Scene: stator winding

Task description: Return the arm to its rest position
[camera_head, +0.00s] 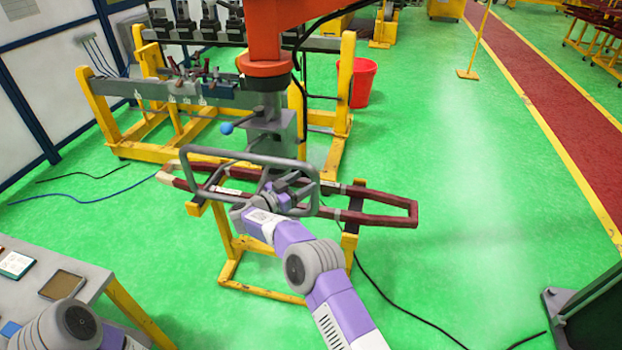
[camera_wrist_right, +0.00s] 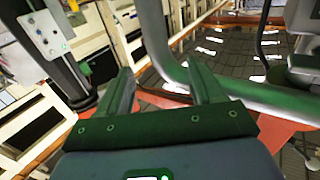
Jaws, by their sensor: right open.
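My right arm, purple and grey (camera_head: 335,300), reaches from the bottom of the head view to the middle. Its gripper (camera_head: 285,190) is at the grey tube handle frame (camera_head: 250,155) of the hanging lift tool. In the right wrist view the two dark fingers (camera_wrist_right: 162,85) stand apart. The grey-green tube (camera_wrist_right: 155,35) curves down past the right finger and on to the right. I cannot tell if the tube touches the fingers. Part of my left arm (camera_head: 70,325) shows at the lower left; its gripper is out of view.
The lift tool hangs from an orange column (camera_head: 268,35). A long dark-red coil (camera_head: 385,205) lies under it across a yellow stand (camera_head: 228,265). A grey table (camera_head: 80,265) is at the left, a red bucket (camera_head: 362,82) behind. Green floor (camera_head: 470,170) is open at right.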

